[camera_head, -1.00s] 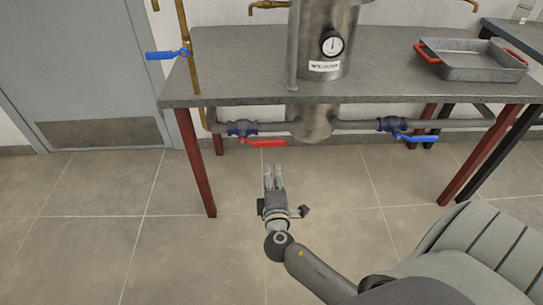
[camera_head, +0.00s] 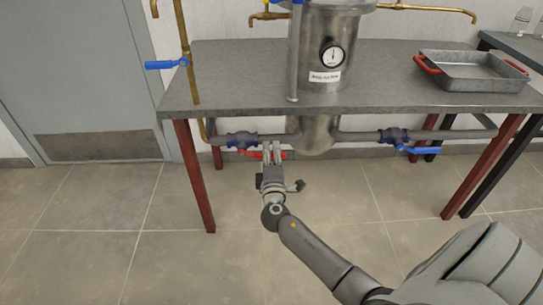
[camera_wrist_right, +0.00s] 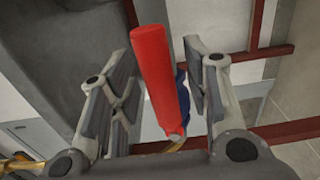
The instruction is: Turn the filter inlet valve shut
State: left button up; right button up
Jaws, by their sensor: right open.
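A valve with a blue body (camera_head: 241,139) and a red lever (camera_head: 249,153) sits on the left part of the pipe under the table. The lever lies roughly along the pipe. My right gripper (camera_head: 272,147) is open at this lever and hides its middle. In the right wrist view the red lever (camera_wrist_right: 158,80) stands between my two open fingers (camera_wrist_right: 160,95), with a gap visible on its right side. A second valve (camera_head: 393,136) with a blue lever (camera_head: 420,150) sits on the right part of the pipe. My left gripper is not in view.
The grey table top (camera_head: 230,85) is just above the pipe, with red legs (camera_head: 194,175) at its corners. The steel filter vessel (camera_head: 318,130) passes down through it. A metal tray (camera_head: 470,82) stands on the right. A blue-handled valve (camera_head: 163,65) is on the brass pipe at left.

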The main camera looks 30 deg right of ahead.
jog(key=shift+w, duration=0.1)
grip_shut()
jog(key=shift+f, duration=0.1)
dwell(0.4)
